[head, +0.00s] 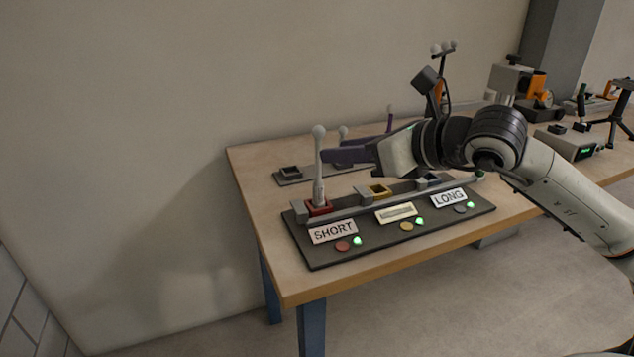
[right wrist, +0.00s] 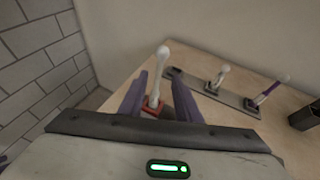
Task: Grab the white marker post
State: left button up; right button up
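A white marker post (head: 319,165) with a round top stands upright in a red socket (head: 318,208) at the SHORT end of the dark front panel (head: 345,249). It also shows in the right wrist view (right wrist: 159,70), with its foot in the red socket. My right gripper (head: 328,155) reaches in from the right, with its purple fingers level with the post's upper part. In the right wrist view, the fingers (right wrist: 160,82) are apart, one on each side of the post, with gaps visible. My left gripper is out of view.
A grey rack (head: 290,180) behind the panel holds a white-topped post (head: 343,132) and one with a purple stem (head: 389,122). The panel has yellow (head: 378,190) and grey sockets. Equipment (head: 515,85) stands at the far right. The table's left edge is clear.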

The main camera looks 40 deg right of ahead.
aim_at(318, 181)
jog(key=x, duration=0.1)
jog(key=p+x, duration=0.1)
jog(key=x, duration=0.1)
jog(key=p+x, duration=0.1)
jog(key=x, duration=0.1)
jog(key=shift+w+r, duration=0.2)
jog(key=shift+w, duration=0.15)
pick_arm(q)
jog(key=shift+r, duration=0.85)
pick_arm(e)
jog(key=shift+w+a+f, duration=0.2)
jog(key=shift+w+f, duration=0.2)
jog(key=shift+w, duration=0.05)
grip_shut()
